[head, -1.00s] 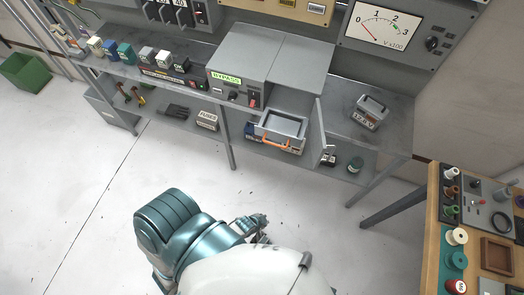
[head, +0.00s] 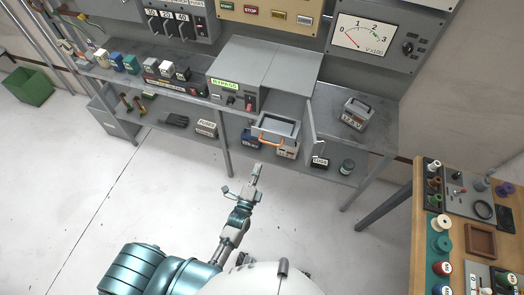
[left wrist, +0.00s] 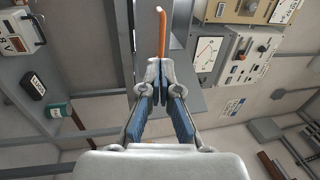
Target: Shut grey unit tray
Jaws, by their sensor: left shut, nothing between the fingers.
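The grey tray (head: 290,131) with an orange handle (head: 271,142) is pulled out of the grey unit (head: 236,70) labelled BYPASS in the head view. A hinged grey door (head: 311,120) stands open at its right side. My left gripper (head: 257,168) is shut and empty, in front of and below the handle, apart from it in the head view. In the left wrist view my shut fingertips (left wrist: 160,66) point toward the orange handle (left wrist: 162,32), whose lower end is hidden behind them. My right gripper is not in view.
The lower shelf (head: 190,142) holds several boxes, and table legs stand on both sides. A grey case (head: 357,113) sits on the bench at right. A wooden workbench (head: 428,215) with spools is at far right. The floor in front is clear.

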